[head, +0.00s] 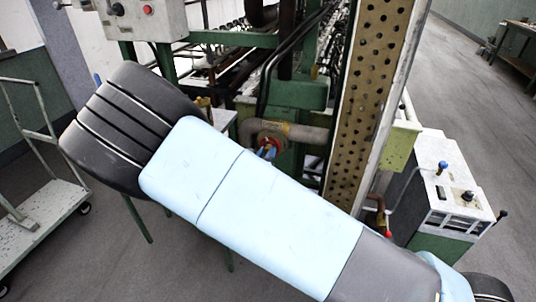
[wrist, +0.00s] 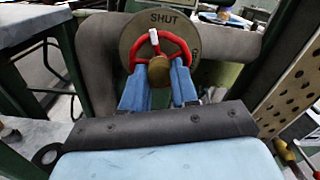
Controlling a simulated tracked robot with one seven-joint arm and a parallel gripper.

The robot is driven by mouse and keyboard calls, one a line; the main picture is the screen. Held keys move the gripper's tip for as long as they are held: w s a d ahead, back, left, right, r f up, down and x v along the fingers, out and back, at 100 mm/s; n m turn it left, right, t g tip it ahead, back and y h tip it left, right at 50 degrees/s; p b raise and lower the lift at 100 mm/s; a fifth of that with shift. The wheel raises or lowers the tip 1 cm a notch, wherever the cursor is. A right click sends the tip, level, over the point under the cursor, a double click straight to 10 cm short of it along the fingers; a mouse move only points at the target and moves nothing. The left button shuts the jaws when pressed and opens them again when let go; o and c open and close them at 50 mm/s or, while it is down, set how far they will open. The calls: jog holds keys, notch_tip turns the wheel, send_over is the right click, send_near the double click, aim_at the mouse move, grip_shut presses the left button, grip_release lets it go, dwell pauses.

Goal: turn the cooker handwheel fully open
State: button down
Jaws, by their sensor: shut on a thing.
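The red cooker handwheel (wrist: 176,40) is in the upper middle of the wrist view, with a brass hub (wrist: 158,71) and a white mark (wrist: 154,37) at its top. Behind it a round plate (wrist: 135,27) reads "SHUT" at the top, and part of a letter shows at its right edge. The white mark points up near "SHUT". My gripper (wrist: 158,80) is shut on the handwheel, its blue fingers either side of the hub. In the head view the handwheel (head: 272,141) is small and partly hidden behind my arm.
A thick pipe (head: 305,133) runs beside the handwheel. A perforated metal upright (head: 366,90) stands close on the right. A white-topped cabinet (head: 452,180) is farther right, and a trolley (head: 45,225) stands at the left. Open floor shows at the far right.

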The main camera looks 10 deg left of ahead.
jog(key=n, duration=1.3)
jog(key=shift+a, duration=0.1)
jog(key=n, duration=0.6)
jog(key=shift+s, duration=0.1)
jog(key=n, duration=0.6)
jog(key=shift+f, duration=0.1)
jog(key=c, duration=1)
grip_release()
